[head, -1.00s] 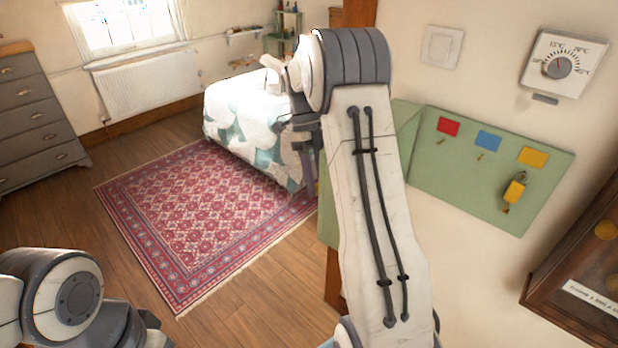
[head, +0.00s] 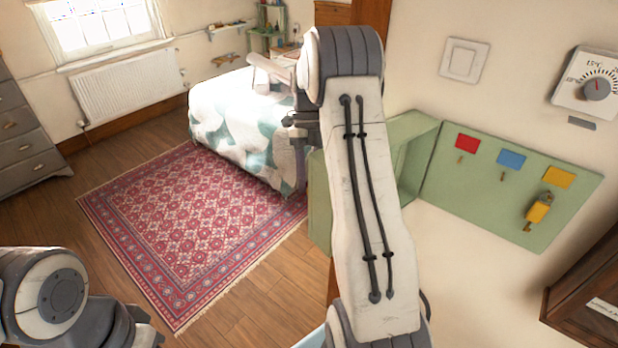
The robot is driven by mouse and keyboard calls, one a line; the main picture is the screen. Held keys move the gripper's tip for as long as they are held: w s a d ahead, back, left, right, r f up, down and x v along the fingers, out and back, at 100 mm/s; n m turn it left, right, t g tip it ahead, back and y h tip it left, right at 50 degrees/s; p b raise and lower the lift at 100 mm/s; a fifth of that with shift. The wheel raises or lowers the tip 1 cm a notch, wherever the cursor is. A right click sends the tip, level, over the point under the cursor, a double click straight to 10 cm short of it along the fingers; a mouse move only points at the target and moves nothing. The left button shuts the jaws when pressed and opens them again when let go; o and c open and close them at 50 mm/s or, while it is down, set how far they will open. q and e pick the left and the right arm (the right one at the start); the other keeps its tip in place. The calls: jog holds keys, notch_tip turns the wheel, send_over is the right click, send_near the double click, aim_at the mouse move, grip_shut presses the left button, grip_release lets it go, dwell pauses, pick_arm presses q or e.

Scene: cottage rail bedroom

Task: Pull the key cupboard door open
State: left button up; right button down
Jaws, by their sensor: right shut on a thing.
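The green key cupboard (head: 470,208) is on the wall at right, standing open. Its back panel has red, blue and yellow labels above small hooks, and a key with a yellow tag (head: 537,212) hangs under the yellow one. The green cupboard door (head: 319,205) shows left of my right arm, which hides much of it. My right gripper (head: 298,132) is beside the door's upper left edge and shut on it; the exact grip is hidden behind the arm. My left gripper (head: 148,328) is low at left, partly cut off, its jaws unclear.
A wall dial (head: 592,86) and a switch plate (head: 464,61) are above the cupboard. A dark wooden case (head: 590,290) is at lower right. A bed (head: 235,125) stands beyond my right arm. The patterned rug (head: 190,230) and wooden floor are clear.

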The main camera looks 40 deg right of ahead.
jog(key=shift+w+d+r, duration=0.1)
jog(key=shift+w+d, duration=0.3)
jog(key=shift+w, duration=0.05)
jog(key=c, duration=0.5)
grip_release()
jog(key=shift+o, duration=0.3)
jog(key=shift+w+d+f, duration=0.15)
jog(key=shift+f, duration=0.05)
jog(key=b+v, duration=0.1)
jog(key=v, duration=0.9)
jog(key=shift+a+r, duration=0.25)
jog(key=shift+r, duration=0.1)
jog(key=shift+a, duration=0.1)
